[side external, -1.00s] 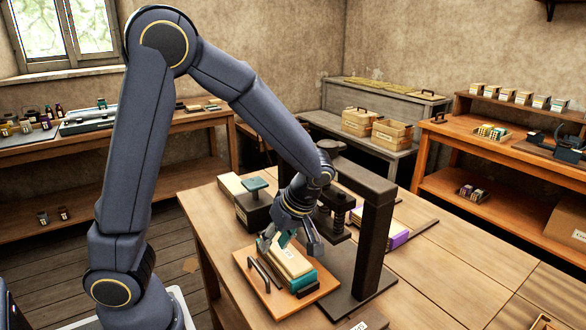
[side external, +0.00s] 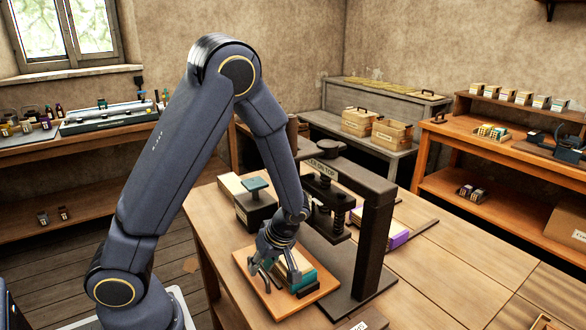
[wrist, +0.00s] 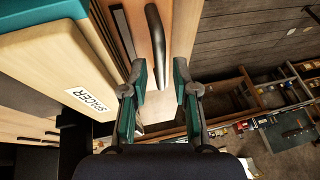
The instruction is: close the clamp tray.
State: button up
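The clamp tray is a flat orange-brown wooden board (side external: 268,302) on the table in front of the press. It carries a pale wooden block labelled SPACER (wrist: 62,70) and a teal piece (side external: 306,278). A dark bar handle (wrist: 156,45) stands at the tray's outer side; my gripper partly hides it in the side view. My gripper (side external: 275,274) is low over the handle side of the tray. In the wrist view, its teal-padded fingers (wrist: 160,98) are apart, with the handle ahead in the gap between them. I see no contact with the handle.
The black press frame (side external: 376,235) stands right behind the tray, with its column close to my gripper. A dark box with a teal-topped knob (side external: 256,205) sits to the left. A purple-sided block (side external: 398,238) lies beyond the press. The table's front right (side external: 450,285) is mostly clear.

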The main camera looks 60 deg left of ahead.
grip_shut()
dwell(0.3)
jog(key=w, duration=0.8)
jog(key=shift+w, duration=0.2)
jog(key=shift+o, duration=1.3)
grip_release()
jog(key=v, duration=0.7)
jog(key=shift+d+r, duration=0.1)
jog(key=shift+r, duration=0.2)
